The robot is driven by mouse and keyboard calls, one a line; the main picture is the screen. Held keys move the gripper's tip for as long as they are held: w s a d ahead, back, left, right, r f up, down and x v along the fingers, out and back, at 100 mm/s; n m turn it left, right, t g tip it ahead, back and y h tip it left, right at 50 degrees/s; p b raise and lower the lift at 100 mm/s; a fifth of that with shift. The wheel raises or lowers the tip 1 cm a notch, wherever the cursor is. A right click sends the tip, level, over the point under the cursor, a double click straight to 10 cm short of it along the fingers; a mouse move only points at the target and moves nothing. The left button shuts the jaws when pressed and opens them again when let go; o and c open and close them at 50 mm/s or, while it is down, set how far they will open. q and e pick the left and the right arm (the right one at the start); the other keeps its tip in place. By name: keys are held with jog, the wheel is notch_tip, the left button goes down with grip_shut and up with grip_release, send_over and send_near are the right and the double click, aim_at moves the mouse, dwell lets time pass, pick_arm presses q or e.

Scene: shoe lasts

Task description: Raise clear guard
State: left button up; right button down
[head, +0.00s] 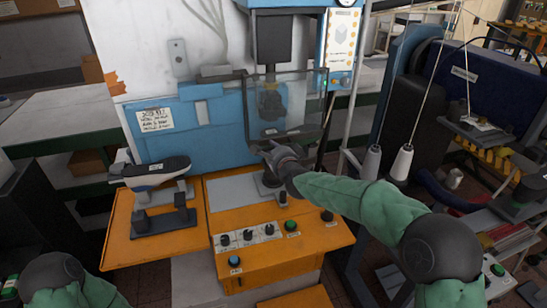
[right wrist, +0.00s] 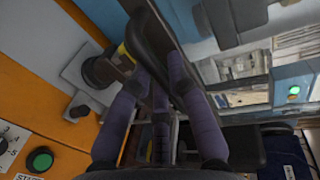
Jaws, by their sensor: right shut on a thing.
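The clear guard (head: 300,100) is a see-through panel with dark edges, hanging in front of the blue press. In the right wrist view my purple fingers (right wrist: 160,82) close around a dark bar-like part; the exact contact is partly hidden by the fingers. My left gripper is outside the head view; only part of my left arm shows at the bottom left.
The orange bench (head: 245,258) carries knobs and a green button (head: 291,226). A dark shoe last (head: 155,170) rests on a stand at the left. Thread cones (head: 402,162) and a sewing machine (head: 480,85) crowd the right side.

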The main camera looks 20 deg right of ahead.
aim_at(270, 121)
notch_tip(270, 121, up, 9)
jog(key=p, duration=0.4)
jog(key=shift+p, duration=0.4)
jog(key=shift+f, duration=0.1)
jog(key=c, duration=1.2)
grip_release()
jog(key=shift+o, duration=0.2)
jog(key=shift+s, duration=0.15)
jog(key=v, duration=1.1)
jog(key=shift+s, duration=0.35)
